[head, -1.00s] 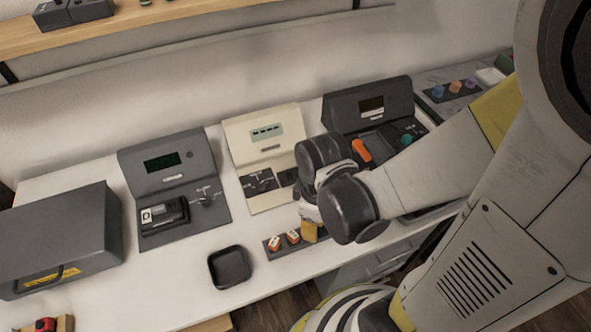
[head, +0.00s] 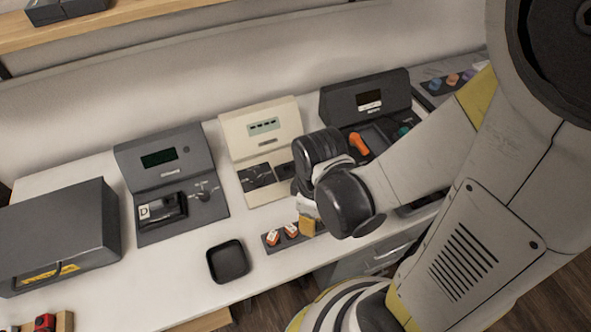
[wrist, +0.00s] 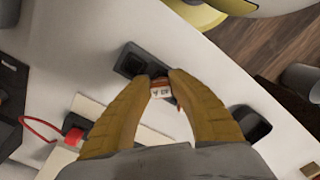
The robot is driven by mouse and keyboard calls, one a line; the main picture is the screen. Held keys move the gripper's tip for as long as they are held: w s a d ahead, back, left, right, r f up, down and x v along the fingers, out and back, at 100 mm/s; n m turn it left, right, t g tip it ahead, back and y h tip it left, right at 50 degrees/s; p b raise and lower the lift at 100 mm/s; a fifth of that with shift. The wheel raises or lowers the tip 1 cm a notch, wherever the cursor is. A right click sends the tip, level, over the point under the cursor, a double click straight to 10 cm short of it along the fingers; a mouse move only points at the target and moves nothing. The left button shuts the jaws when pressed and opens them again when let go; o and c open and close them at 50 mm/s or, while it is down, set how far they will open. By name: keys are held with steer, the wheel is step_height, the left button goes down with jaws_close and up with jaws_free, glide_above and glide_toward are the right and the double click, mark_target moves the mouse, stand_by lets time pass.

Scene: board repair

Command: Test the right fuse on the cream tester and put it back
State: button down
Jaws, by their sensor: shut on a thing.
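The cream tester (head: 262,130) stands at the back middle of the bench, with a dark front panel (head: 257,178). In front of it lies a dark fuse rack (head: 267,246). Two orange-and-white fuses, a left one (head: 272,238) and a middle one (head: 291,231), sit in it. My gripper (head: 307,227) is at the rack's right end. In the wrist view my gripper (wrist: 160,85) is shut on a fuse (wrist: 160,92) with a white label. An empty-looking dark socket (wrist: 132,63) shows beside it. The fuse's height above the rack is unclear.
A black tray (head: 229,262) lies left of the rack. A grey tester (head: 165,160) stands left of the cream one, and a dark tester with an orange part (head: 358,143) stands right. In the wrist view a red plug (wrist: 74,136) with a red cable is near my left finger.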

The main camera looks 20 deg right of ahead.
stand_by(0.3)
steer(key=c, duration=0.9)
jaws_free()
steer(key=shift+r+p, duration=1.3)
steer(key=shift+r, duration=0.15)
steer(key=shift+r, duration=0.1)
steer(key=shift+r+p, duration=2.65)
steer(key=shift+r, duration=0.3)
